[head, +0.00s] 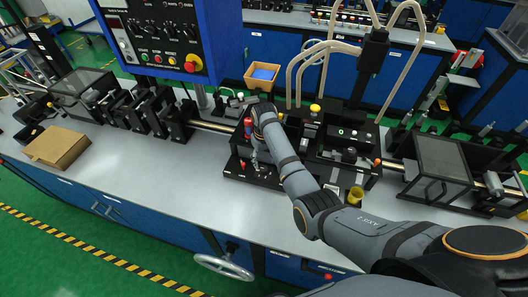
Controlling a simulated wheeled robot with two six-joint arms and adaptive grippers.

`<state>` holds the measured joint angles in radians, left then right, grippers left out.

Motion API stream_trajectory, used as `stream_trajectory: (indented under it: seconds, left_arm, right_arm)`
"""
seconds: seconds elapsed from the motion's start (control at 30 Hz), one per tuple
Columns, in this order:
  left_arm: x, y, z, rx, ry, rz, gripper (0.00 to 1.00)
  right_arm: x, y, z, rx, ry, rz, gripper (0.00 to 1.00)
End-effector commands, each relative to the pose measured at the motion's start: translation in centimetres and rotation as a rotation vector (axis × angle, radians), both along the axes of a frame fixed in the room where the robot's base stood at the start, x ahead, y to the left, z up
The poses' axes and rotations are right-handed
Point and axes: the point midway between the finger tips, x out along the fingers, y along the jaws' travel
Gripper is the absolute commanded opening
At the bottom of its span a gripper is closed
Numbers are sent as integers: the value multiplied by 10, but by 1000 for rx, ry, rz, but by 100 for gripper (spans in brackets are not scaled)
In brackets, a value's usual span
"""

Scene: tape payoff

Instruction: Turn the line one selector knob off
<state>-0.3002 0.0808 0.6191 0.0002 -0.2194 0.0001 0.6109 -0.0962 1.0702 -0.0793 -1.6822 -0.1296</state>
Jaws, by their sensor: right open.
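A blue-framed control panel (216,38) hangs at the upper left. Its dark face carries a row of black knobs (150,30), a row of small coloured buttons (157,58) and a red emergency button on a yellow base (193,64). The labels are too small to read, so I cannot tell which knob is line one's or how it is set. My right gripper (262,167) is open above the black machine base in the middle of the bench, well below and to the right of the panel. My forearm partly hides it. My left gripper is not in view.
The grey bench (130,205) has a brown box (57,146) at the left. A metal shaft (213,127) and black machine blocks (345,140) run along it. An orange bin (262,76) sits behind. A handwheel (223,266) projects in front.

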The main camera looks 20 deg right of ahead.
Motion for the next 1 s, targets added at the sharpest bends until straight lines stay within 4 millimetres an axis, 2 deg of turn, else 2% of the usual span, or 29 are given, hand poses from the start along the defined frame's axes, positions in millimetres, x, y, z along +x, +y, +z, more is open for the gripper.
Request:
stream_trajectory:
  seconds: [0.03,0.2,0.33,0.5,1.0]
  left_arm:
    - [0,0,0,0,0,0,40]
    - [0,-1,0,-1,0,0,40]
    - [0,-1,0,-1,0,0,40]
    - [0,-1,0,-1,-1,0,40]
    - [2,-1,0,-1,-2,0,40]
  right_arm:
    - [1,0,14,1,-5,0,52]
    - [1,0,50,0,-4,0,52]
    - [0,0,66,0,-1,0,52]
    - [0,0,72,0,1,0,52]
    - [0,0,71,0,1,0,52]
